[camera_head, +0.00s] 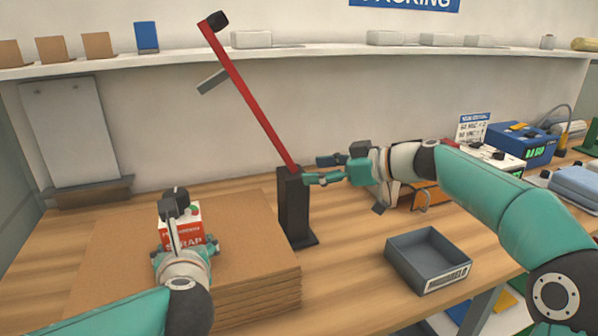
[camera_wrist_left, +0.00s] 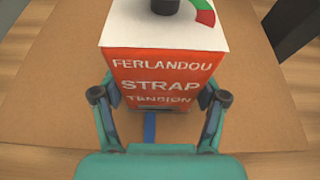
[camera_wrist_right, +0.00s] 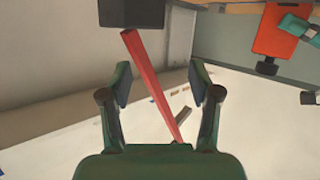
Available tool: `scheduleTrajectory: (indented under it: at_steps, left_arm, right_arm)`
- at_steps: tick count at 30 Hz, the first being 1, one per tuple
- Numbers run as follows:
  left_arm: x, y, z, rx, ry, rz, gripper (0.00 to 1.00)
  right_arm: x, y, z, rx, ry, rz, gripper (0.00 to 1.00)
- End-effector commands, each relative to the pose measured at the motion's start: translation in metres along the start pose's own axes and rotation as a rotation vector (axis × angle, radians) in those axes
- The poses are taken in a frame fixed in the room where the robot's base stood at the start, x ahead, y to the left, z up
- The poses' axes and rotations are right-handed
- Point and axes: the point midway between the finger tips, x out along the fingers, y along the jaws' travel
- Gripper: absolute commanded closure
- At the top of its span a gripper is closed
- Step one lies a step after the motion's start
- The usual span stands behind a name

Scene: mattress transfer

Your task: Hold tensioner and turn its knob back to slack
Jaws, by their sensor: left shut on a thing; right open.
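The tensioner (camera_wrist_left: 165,75) is a red box with a white top, lettered "FERLANDOU STRAP TENSION". It stands on the cardboard stack in the head view (camera_head: 190,228). My left gripper (camera_head: 172,240) is shut on its two sides, with a finger at each side in the left wrist view (camera_wrist_left: 158,100). The tensioner's dark knob (camera_wrist_left: 165,5) is on the white top, beside a green and red dial arc, partly cut off by the frame. My right gripper (camera_head: 325,170) is open and empty by the top of the black post, well right of the tensioner.
A black post (camera_head: 293,210) with a long red lever (camera_head: 250,95) stands between the tensioner and my right gripper. A grey bin (camera_head: 430,262) sits front right; a blue device (camera_head: 525,145) sits farther right. Flat cardboard sheets (camera_head: 245,250) lie stacked under the tensioner.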

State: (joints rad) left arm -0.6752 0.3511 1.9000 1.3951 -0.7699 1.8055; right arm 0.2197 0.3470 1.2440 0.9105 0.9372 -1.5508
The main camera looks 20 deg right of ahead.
Motion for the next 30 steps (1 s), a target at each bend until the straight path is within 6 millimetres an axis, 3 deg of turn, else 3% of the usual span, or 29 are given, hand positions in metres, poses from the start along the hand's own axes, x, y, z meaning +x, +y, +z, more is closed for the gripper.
scheduleTrajectory:
  at_steps: [4, 7, 12, 15, 18, 23, 30]
  left_arm:
    - [0.000, 0.000, -0.001, 0.002, 0.002, -0.001, 0.97]
    - [0.000, 0.000, -0.001, 0.002, 0.002, -0.001, 0.97]
    - [0.000, -0.001, -0.001, 0.002, 0.002, -0.001, 0.97]
    - [0.000, -0.001, -0.001, 0.002, 0.001, -0.001, 0.97]
    - [0.000, 0.000, -0.001, 0.002, 0.001, -0.001, 0.97]
    - [0.000, 0.000, -0.001, 0.002, 0.001, -0.001, 0.97]
    - [0.000, 0.000, -0.001, 0.002, 0.001, -0.001, 0.97]
  right_arm:
    - [0.001, -0.002, 0.000, 0.000, 0.002, -0.006, 0.30]
    - [0.010, -0.017, -0.004, 0.002, 0.022, -0.063, 0.30]
    - [0.036, -0.084, -0.022, 0.005, 0.131, -0.306, 0.30]
    - [0.045, -0.124, -0.037, 0.004, 0.219, -0.455, 0.30]
    - [0.047, -0.152, -0.049, 0.002, 0.290, -0.555, 0.30]
    - [0.054, -0.170, -0.059, 0.001, 0.332, -0.605, 0.30]
    - [0.084, -0.191, -0.070, 0.001, 0.328, -0.604, 0.30]
